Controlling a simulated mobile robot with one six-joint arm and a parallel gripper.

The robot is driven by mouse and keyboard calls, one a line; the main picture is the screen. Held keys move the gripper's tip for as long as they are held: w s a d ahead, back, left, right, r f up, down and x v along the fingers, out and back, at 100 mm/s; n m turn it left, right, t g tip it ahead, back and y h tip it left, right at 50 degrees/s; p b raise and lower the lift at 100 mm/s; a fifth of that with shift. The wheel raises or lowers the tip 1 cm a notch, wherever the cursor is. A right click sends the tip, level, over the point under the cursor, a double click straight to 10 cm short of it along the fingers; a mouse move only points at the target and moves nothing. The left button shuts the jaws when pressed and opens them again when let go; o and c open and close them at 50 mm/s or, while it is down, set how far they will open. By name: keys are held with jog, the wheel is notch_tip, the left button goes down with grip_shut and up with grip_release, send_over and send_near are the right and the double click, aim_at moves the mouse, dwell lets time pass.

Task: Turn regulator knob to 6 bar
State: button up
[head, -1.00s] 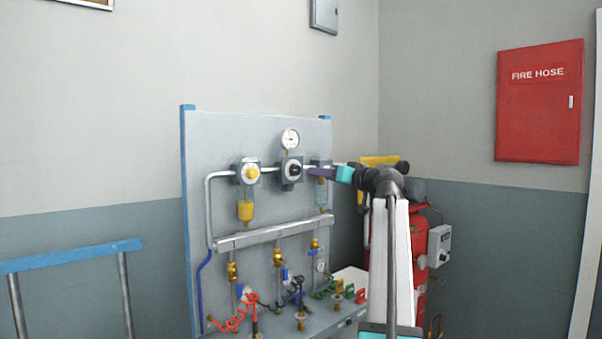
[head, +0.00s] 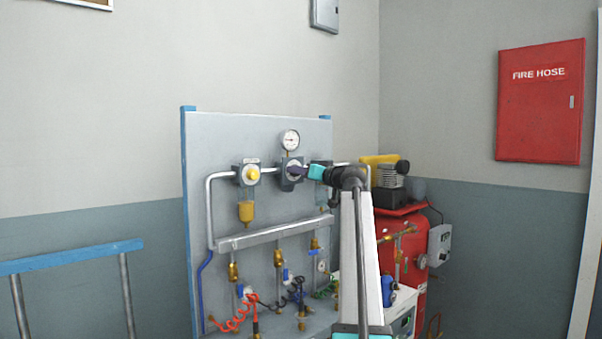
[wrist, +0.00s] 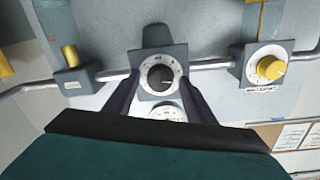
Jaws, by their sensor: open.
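The black regulator knob (wrist: 160,77) sits in a white dial ring on a grey block in the middle of the wrist view. The scale is too small to read. My gripper (wrist: 159,79) is open, one purple finger on each side of the dial, with no visible contact on the knob. In the head view my gripper (head: 298,171) reaches in from the right and covers most of the regulator (head: 284,175). The round pressure gauge (head: 291,140) is above the regulator. It shows partly between the fingers in the wrist view (wrist: 167,112); its reading is unclear.
A yellow knob (head: 253,173) on a similar block is left of the regulator; the wrist view shows it at right (wrist: 271,67). A pipe (wrist: 212,65) runs along the panel (head: 215,140). A red compressor tank (head: 408,255) stands right of the panel.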

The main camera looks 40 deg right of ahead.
jog(key=shift+w, duration=0.2)
jog(key=c, duration=1)
jog(key=shift+c, duration=0.2)
